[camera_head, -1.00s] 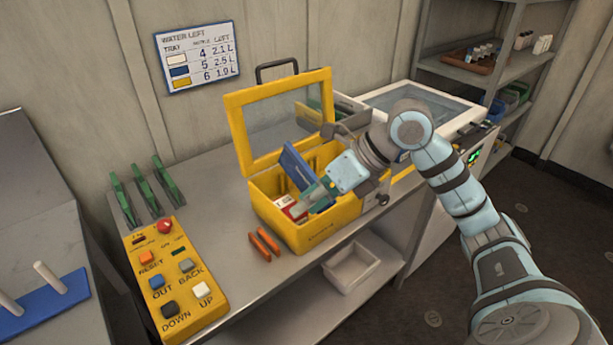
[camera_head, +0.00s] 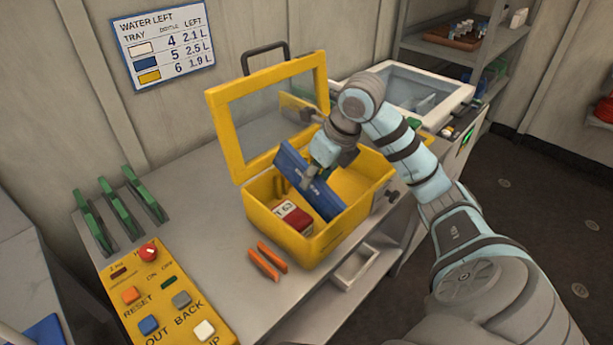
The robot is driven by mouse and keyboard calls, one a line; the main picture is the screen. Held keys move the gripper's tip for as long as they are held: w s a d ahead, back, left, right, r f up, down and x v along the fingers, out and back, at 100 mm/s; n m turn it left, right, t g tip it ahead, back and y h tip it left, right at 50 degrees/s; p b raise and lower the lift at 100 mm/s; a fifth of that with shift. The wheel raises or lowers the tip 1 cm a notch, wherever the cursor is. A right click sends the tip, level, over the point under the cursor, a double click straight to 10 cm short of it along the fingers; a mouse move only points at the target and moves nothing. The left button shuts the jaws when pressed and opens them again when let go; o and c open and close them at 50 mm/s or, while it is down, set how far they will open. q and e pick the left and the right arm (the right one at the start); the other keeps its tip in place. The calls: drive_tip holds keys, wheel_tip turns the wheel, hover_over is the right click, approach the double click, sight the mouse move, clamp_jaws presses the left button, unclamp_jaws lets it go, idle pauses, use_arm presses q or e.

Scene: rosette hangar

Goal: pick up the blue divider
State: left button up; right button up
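The blue divider (camera_head: 292,166) is a flat blue panel that stands tilted inside the open yellow case (camera_head: 309,248). Its top edge rises above the case's rim. My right gripper (camera_head: 308,181) points down into the case at the divider's right side, and its fingers overlap the panel in the view. I cannot tell whether the fingers are closed on the divider or only beside it. A red and white box (camera_head: 292,218) lies in the case in front of the divider. My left gripper is not in view.
The case's raised yellow-framed lid (camera_head: 222,134) stands behind the divider. Two orange strips (camera_head: 264,262) lie on the bench in front. Green upright plates (camera_head: 118,208) and a yellow button panel (camera_head: 165,300) are at left. A white-framed, glass-topped unit (camera_head: 440,115) is behind my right arm.

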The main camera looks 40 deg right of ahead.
sight(299, 191)
drive_tip(key=x, duration=0.3)
drive_tip(key=w+x, duration=0.1)
drive_tip(key=x, duration=0.2)
drive_tip(key=shift+w, duration=0.1)
clamp_jaws()
